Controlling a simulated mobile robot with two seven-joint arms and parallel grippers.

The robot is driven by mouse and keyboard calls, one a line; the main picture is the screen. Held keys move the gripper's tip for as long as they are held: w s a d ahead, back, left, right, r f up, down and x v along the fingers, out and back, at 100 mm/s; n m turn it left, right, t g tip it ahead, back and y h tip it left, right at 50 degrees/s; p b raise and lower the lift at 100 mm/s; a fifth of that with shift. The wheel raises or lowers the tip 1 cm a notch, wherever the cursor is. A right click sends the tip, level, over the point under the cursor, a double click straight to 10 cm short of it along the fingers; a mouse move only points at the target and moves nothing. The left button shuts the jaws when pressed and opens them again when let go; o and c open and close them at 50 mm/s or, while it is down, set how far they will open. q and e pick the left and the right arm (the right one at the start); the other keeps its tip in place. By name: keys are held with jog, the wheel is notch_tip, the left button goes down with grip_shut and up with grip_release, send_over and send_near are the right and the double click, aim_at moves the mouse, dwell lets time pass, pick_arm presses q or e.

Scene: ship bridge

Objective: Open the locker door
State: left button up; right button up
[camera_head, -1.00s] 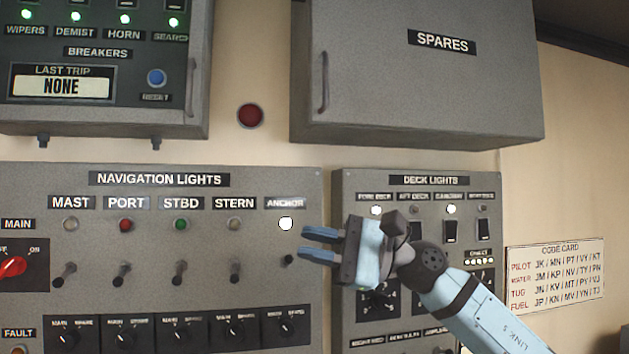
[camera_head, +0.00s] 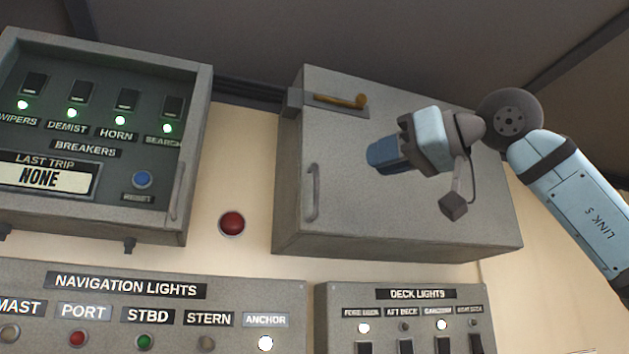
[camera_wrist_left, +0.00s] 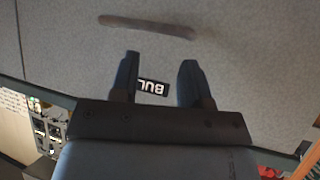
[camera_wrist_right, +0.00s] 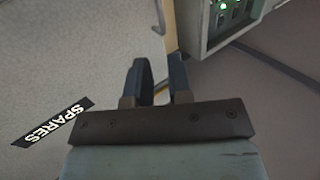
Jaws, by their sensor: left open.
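The grey SPARES locker (camera_head: 355,225) hangs on the wall, its door shut. It has an upright handle (camera_head: 312,192) at the left and a brass lever (camera_head: 343,101) on a plate near the top. My right gripper (camera_head: 372,158) is in front of this door, right of the handle, empty. Its fingers (camera_wrist_right: 157,78) stand apart in the right wrist view, where the SPARES label (camera_wrist_right: 52,121) shows. In the head view my gripper hides that label. My left gripper (camera_wrist_left: 158,72) is open and empty before another grey door with a handle (camera_wrist_left: 148,26) and a partly hidden label, BUL (camera_wrist_left: 152,88).
The breaker panel (camera_head: 120,205) juts out left of the locker, with a red button (camera_head: 232,223) between them. The navigation lights panel (camera_head: 230,275) and deck lights panel (camera_head: 345,292) are below. The wall right of the locker is bare.

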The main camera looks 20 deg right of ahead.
aim_at(316, 205)
jog(key=p+x, duration=0.2)
jog(key=x, duration=1)
jog(key=shift+w+a, duration=0.15)
jog(key=shift+w, duration=0.05)
grip_shut()
